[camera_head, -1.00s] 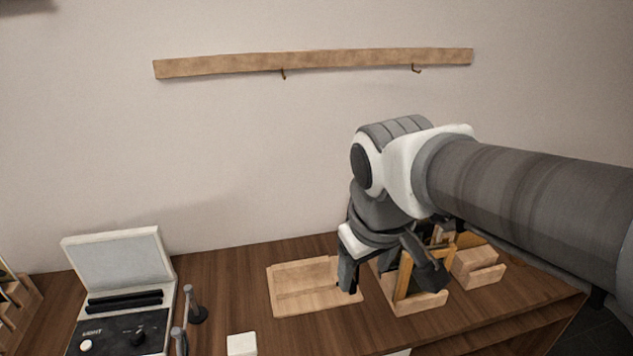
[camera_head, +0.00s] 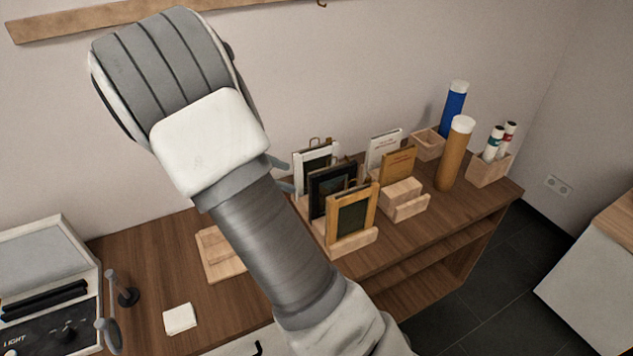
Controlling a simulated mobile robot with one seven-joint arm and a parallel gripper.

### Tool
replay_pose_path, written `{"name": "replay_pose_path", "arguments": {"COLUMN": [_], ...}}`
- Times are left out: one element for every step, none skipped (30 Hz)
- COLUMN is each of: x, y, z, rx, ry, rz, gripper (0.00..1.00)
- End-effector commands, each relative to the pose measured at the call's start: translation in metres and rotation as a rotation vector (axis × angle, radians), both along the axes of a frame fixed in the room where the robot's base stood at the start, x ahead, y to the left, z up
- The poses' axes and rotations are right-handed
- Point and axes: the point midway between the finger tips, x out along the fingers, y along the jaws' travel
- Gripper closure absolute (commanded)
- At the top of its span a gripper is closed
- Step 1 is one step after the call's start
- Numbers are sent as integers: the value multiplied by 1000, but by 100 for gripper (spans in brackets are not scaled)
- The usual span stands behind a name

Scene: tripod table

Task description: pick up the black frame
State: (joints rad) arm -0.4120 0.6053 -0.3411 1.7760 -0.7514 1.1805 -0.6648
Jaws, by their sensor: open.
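The black frame (camera_head: 316,199) stands upright in a light wooden rack (camera_head: 350,246) on the table, between a white frame (camera_head: 298,168) behind it and a wood-coloured frame (camera_head: 373,207) in front. The wood-coloured frame covers part of it. My gripper (camera_head: 283,176) is mostly hidden behind my arm. Only grey finger parts show, just left of the white and black frames. It is open, and I see nothing held in it. I cannot tell how far in depth it is from the black frame.
Right of the rack stand a wooden holder (camera_head: 411,210) with small books or cards, a blue tube (camera_head: 453,108) and a brown tube (camera_head: 455,157). A flat wooden board (camera_head: 213,254) lies left, partly behind my arm. A light box (camera_head: 45,262) is far left.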

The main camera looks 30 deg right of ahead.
Motion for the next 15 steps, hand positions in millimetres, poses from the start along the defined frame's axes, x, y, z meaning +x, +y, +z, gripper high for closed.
{"name": "replay_pose_path", "arguments": {"x": [9, 14, 19, 23, 27, 31, 34, 37, 39, 41, 42, 43, 44, 44, 44], "y": [1, 0, -1, -1, 0, 0, 0, 0, 0, 0, 0, -1, -3, -5, -10], "z": [-9, -12, -16, -19, -22, -25, -27, -28, -30, -31, -32, -33, -34, -35, -37], "rx": [-46, -73, -106, -129, -148, -173, -189, -203, -219, -229, -236, -243, -245, -248, -250], "ry": [44, 69, 97, 118, 136, 158, 172, 184, 197, 205, 211, 218, 220, 223, 224], "rz": [38, 59, 84, 102, 119, 138, 150, 160, 172, 179, 185, 189, 191, 193, 194], "gripper": [32, 32, 32, 32, 32, 32, 32, 32, 32, 32, 32, 32, 32, 32, 32]}}
